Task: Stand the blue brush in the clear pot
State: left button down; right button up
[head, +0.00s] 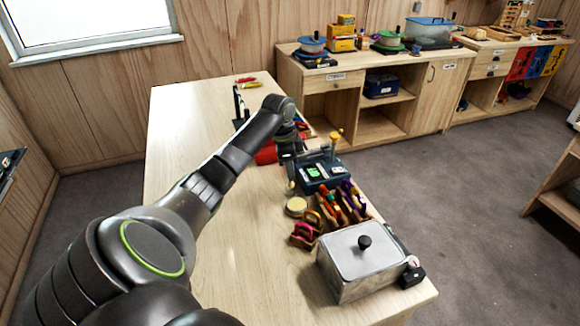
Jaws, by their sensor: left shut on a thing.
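My left arm reaches in from the lower left across the wooden table. My left gripper (291,168) points down beside a dark blue device with a green display (314,171), at the table's right side. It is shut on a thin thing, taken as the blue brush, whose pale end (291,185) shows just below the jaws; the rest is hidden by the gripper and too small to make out. I cannot clearly make out the clear pot among the crowded items around the gripper. My right gripper is not in view.
A metal box with a black-knobbed lid (360,257) stands at the table's near right. Colourful gear in a wooden rack (343,206), a round tan disc (296,206) and a red item (266,154) lie close by. The wooden table (190,120) is clear at the far left.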

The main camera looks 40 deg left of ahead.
pick_arm(q)
jog(key=shift+f, duration=0.15)
jog(key=shift+f, duration=0.7)
jog(key=c, duration=1.3)
grip_release()
jog(key=shift+o, duration=0.2)
notch_tip(320, 180, up, 17)
jog(key=s+a+p, duration=0.1)
jog(key=s+p, duration=0.1)
jog(key=shift+a, duration=0.2)
